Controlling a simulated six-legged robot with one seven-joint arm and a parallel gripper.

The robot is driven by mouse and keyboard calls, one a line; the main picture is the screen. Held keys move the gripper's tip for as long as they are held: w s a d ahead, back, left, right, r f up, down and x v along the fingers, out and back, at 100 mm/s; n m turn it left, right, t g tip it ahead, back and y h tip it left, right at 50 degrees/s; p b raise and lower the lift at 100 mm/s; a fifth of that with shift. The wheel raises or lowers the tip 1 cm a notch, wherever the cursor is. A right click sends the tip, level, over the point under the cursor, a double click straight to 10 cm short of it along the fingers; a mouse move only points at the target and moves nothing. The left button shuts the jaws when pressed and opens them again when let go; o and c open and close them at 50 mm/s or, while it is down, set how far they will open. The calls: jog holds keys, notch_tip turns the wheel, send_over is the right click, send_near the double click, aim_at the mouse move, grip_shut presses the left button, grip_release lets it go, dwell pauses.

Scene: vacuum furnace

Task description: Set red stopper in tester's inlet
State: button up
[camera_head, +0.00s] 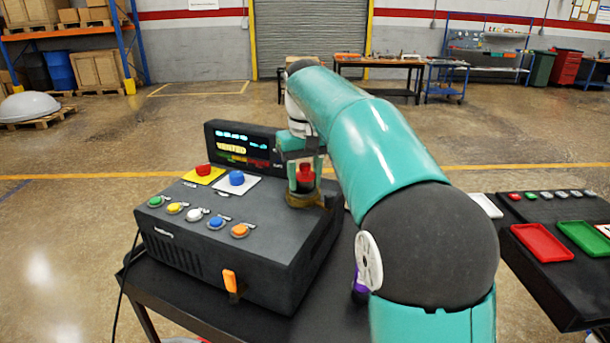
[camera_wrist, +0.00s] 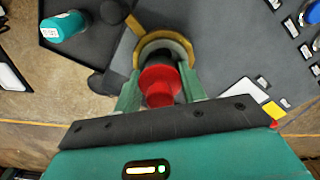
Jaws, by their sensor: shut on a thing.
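The tester (camera_head: 215,262) is a dark box on a black table, with buttons on top. Its inlet (camera_head: 301,199) is a brass-coloured ring at the top right, and shows in the wrist view (camera_wrist: 184,41). My gripper (camera_head: 305,172) is shut on the red stopper (camera_head: 305,179). The stopper is upright, directly over the inlet. In the wrist view, the stopper (camera_wrist: 160,84) lies between both green fingers (camera_wrist: 160,92) and overlaps the ring's near part. I cannot tell whether its lower end is inside the ring.
A lit display (camera_head: 242,146) reading "VENTED" stands behind the inlet. Red (camera_head: 203,170) and blue (camera_head: 236,178) push-buttons are to its left. An orange lever (camera_head: 229,281) is on the tester's front. A black table with red (camera_head: 543,243) and green (camera_head: 586,237) trays stands at right.

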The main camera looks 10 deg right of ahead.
jog(key=shift+f+g, duration=0.4)
jog(key=shift+f, duration=0.8)
jog(key=o, duration=1.2)
jog(key=shift+a, duration=0.1)
jog(key=shift+c, duration=0.2)
jog(key=shift+r, duration=0.55)
jog(key=shift+t, duration=0.3)
jog(key=r, duration=1.3)
jog(key=shift+s, duration=0.35)
jog(key=shift+w+r, duration=0.2)
jog(key=shift+r, duration=0.15)
jog(key=shift+s+a+r, duration=0.1)
jog(key=shift+s+r, duration=0.15)
jog(key=shift+r, duration=0.5)
